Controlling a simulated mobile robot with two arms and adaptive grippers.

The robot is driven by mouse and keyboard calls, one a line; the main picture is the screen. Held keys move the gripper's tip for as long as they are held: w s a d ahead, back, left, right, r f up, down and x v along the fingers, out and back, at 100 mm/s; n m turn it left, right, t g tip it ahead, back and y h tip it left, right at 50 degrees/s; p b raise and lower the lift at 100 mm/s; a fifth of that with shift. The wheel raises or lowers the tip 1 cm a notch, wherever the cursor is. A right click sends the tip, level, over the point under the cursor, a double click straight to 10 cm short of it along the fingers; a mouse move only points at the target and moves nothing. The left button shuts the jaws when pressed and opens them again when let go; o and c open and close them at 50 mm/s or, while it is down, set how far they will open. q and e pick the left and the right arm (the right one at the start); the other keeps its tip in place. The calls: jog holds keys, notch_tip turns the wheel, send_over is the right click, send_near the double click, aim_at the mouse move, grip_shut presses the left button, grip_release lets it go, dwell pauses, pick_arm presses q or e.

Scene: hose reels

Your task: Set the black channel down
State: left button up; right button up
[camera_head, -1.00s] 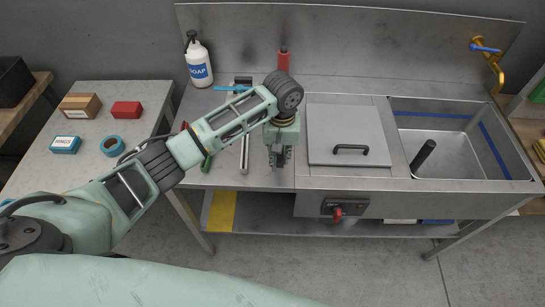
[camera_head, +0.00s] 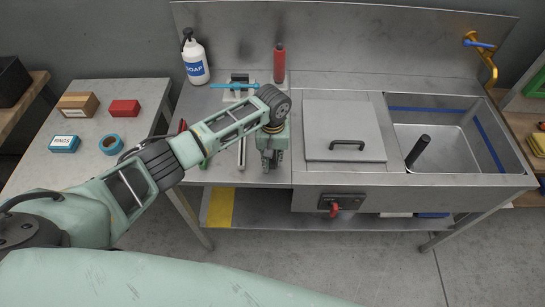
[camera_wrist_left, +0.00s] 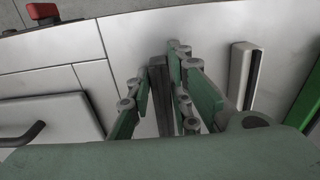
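My left gripper (camera_head: 269,163) points down low over the steel counter (camera_head: 222,175), left of the square lid. In the left wrist view, its green fingers (camera_wrist_left: 160,80) stand on both sides of a dark upright bar, the black channel (camera_wrist_left: 161,100), and appear closed on it. The fingers hide part of the channel; I cannot tell whether its end touches the counter. In the head view the channel is mostly hidden by the gripper. My right gripper is not in view.
A pale grooved channel (camera_wrist_left: 241,75) lies just beside the gripper, with a green item (camera_wrist_left: 307,100) beyond it. The lid (camera_head: 345,122) with a black handle and the sink (camera_head: 440,140) are to the right. A soap bottle (camera_head: 195,62) and red bottle (camera_head: 279,64) stand behind.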

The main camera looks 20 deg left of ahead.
pick_arm(q)
jog(key=o, duration=0.3)
jog(key=shift+o, duration=0.2)
jog(key=shift+r, duration=0.5)
notch_tip(320, 180, up, 11)
jog(key=b, duration=0.1)
jog(key=shift+r+b, duration=0.2)
jog(key=shift+b, duration=0.15)
jog(key=shift+f, duration=0.1)
